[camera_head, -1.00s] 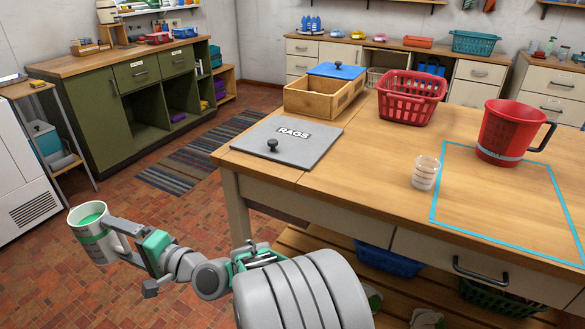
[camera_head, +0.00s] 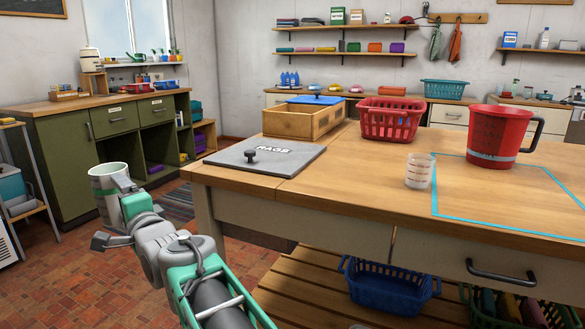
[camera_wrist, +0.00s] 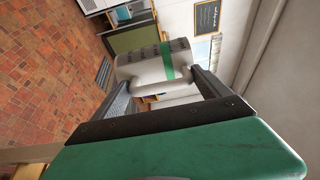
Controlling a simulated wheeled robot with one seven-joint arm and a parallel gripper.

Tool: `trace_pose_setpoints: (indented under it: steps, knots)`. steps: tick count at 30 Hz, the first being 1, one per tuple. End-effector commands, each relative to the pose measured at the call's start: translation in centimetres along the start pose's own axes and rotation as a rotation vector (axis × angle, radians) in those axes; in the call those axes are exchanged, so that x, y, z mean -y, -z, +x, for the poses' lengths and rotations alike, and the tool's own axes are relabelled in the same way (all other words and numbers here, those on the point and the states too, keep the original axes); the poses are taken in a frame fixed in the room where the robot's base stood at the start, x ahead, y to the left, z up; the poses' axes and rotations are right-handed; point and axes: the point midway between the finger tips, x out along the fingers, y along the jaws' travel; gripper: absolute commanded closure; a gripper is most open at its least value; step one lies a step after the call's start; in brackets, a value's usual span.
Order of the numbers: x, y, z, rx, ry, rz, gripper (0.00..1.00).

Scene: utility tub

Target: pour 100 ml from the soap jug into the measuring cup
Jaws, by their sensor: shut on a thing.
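My gripper (camera_head: 122,188) is shut on a pale grey jug with a green band, which I take to be the soap jug (camera_head: 104,198). It is held roughly upright over the floor, left of the table. In the wrist view the jug (camera_wrist: 150,68) sits between the two fingers. Its contents are hard to see now. The measuring cup (camera_head: 419,171), small and clear with marked lines, stands upright on the table, well to the right of my gripper. Its inside looks empty.
A large red pitcher (camera_head: 496,138) stands behind and right of the cup, at the blue taped outline (camera_head: 480,222). A grey RAGS lid (camera_head: 262,158) lies on the table's left end (camera_head: 230,181). A wooden box (camera_head: 300,122) and red basket (camera_head: 388,121) stand behind.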

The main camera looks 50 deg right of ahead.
Motion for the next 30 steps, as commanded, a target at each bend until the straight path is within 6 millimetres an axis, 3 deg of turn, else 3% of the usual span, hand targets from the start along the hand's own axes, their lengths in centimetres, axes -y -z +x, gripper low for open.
trace_pose_setpoints:
  steps: [8, 14, 23, 30]
  knots:
    - [4.8, 9.2, -2.1, -0.323, 0.011, -0.001, 0.86]
    - [8.0, 15.4, -5.6, -0.550, 0.010, -0.001, 0.86]
    - [11.2, 23.6, -13.3, -0.880, 0.007, -0.002, 0.86]
    - [12.1, 28.7, -21.1, -1.138, 0.006, -0.005, 0.86]
